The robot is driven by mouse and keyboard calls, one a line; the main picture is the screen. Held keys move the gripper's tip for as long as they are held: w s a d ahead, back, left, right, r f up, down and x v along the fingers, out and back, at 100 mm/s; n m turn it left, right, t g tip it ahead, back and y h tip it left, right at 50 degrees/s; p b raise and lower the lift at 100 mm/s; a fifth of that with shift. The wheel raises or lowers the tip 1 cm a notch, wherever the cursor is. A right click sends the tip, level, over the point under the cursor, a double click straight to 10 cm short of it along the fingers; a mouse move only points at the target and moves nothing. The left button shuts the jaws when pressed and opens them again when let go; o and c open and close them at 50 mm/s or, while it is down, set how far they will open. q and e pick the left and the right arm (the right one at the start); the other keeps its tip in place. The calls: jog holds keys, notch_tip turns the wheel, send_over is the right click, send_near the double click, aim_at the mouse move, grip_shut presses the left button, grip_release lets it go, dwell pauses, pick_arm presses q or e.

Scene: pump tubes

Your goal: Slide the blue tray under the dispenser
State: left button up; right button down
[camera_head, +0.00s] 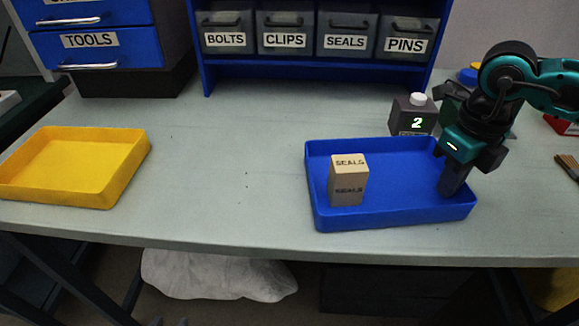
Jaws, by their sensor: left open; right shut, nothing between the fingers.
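The blue tray (391,216) lies on the workbench right of the middle, near the front edge. A small tan box labelled SEALS (349,181) stands upright in its left half. My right gripper (453,183) points down inside the tray's right end, shut and empty, with its tips near the tray floor or right wall; I cannot tell if they touch. A dark box with a white cap and a green 2 (413,116) stands just behind the tray. I cannot tell whether it is the dispenser; my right arm hides part of what is behind it. My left gripper is not in view.
A yellow tray (68,172) lies at the left. A blue rack with bins labelled BOLTS, CLIPS, SEALS and PINS (320,68) stands at the back, beside blue drawers (95,40). The bench (225,150) between the trays is clear.

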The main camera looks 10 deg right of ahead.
jog(key=shift+s+d+b, duration=0.1)
jog(key=shift+s+d, duration=0.2)
jog(key=shift+d, duration=0.6)
jog(key=shift+s+d+b, duration=0.15)
jog(key=shift+s+d, duration=0.1)
jog(key=shift+d, duration=0.7)
jog(key=shift+s+d+b, duration=0.1)
jog(key=shift+s+d, duration=0.2)
jog(key=shift+d, duration=0.6)
jog(key=shift+s+d+b, duration=0.2)
jog(key=shift+s+d, duration=0.1)
jog(key=shift+d, duration=0.8)
jog(key=shift+s+d+b, duration=0.15)
jog(key=shift+s+d, duration=0.2)
jog(key=shift+d, duration=0.8)
jog(key=shift+s+d+b, duration=0.2)
jog(key=shift+s+d, duration=0.1)
jog(key=shift+d, duration=0.8)
jog(key=shift+s+d+b, duration=0.15)
jog(key=shift+s+d, duration=0.15)
jog(key=shift+d, duration=0.8)
jog(key=shift+s+d+b, duration=0.15)
jog(key=shift+s+d, duration=0.2)
jog(key=shift+d, duration=0.8)
jog(key=shift+s+d+b, duration=0.15)
jog(key=shift+s+d, duration=0.15)
jog(key=shift+d, duration=0.9)
